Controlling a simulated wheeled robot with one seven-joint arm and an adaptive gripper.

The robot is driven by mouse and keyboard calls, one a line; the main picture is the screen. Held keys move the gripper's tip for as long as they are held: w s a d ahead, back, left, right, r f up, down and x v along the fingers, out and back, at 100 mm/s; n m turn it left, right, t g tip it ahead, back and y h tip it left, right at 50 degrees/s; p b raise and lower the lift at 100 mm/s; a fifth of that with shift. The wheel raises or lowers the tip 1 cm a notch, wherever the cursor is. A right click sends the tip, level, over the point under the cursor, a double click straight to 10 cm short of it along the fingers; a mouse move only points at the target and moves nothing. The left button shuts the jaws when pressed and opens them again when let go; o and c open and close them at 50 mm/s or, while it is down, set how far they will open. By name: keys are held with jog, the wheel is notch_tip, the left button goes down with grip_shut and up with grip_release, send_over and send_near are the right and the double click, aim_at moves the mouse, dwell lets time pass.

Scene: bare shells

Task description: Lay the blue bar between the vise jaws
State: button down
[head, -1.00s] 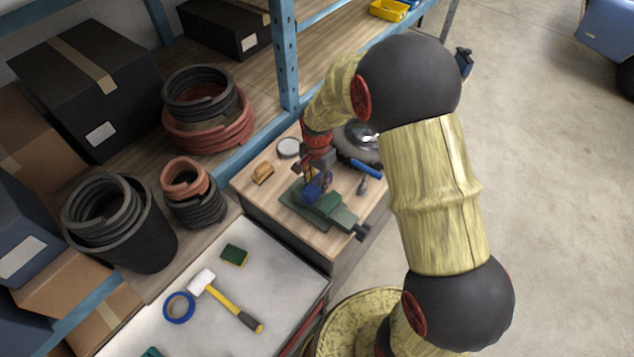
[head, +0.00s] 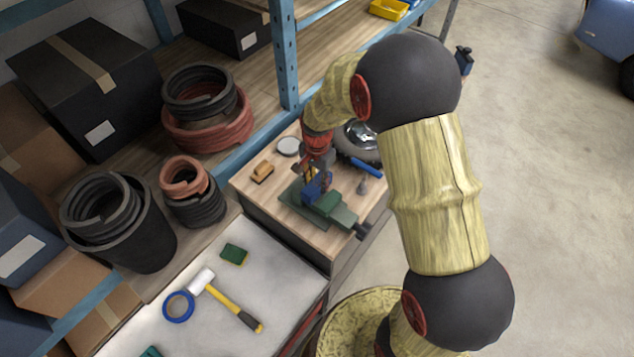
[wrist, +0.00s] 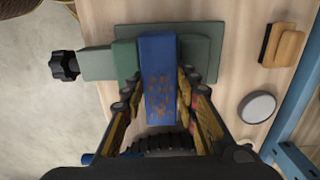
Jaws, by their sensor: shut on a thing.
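The blue bar (wrist: 158,75), with rusty patches, is held between the fingers of my gripper (wrist: 158,110) in the wrist view. The green vise (wrist: 125,62) stands on the wooden bench; its black handle knob (wrist: 63,65) is at the left. In the wrist view the bar overlaps the gap between the green jaw and the grey-green jaw (wrist: 193,50). I cannot tell how deep it sits there. In the head view my gripper (head: 314,180) is over the vise (head: 325,205), and the bar is mostly hidden.
A wooden-backed brush (wrist: 284,46) and a round pale disc (wrist: 257,107) lie beside the vise. A dark wheel (head: 358,145) and another blue object (head: 367,167) are behind it in the head view. A mallet (head: 225,300) lies on the nearer pale table.

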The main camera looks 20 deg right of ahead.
aim_at(319, 195)
jog(key=shift+f+b, duration=0.75)
jog(key=shift+f, duration=0.4)
dwell(0.9)
jog(key=shift+s+f+b, duration=0.4)
jog(key=shift+f+b, duration=0.05)
jog(key=shift+f, duration=0.25)
jog(key=shift+s+f+b, duration=0.35)
jog(key=shift+f+b, duration=0.05)
jog(key=shift+f, duration=0.25)
dwell(0.6)
jog(key=c, duration=1.5)
grip_release()
jog(key=shift+w+f, duration=0.1)
jog(key=shift+c, duration=0.2)
jog(key=o, duration=0.4)
jog(key=shift+w+f, duration=0.2)
jog(key=shift+w, duration=0.25)
jog(key=shift+r, duration=0.2)
jog(key=shift+c, duration=0.9)
jog(key=shift+s, duration=0.1)
jog(key=o, duration=1)
jog(key=shift+r, duration=0.2)
jog(key=shift+w, duration=0.2)
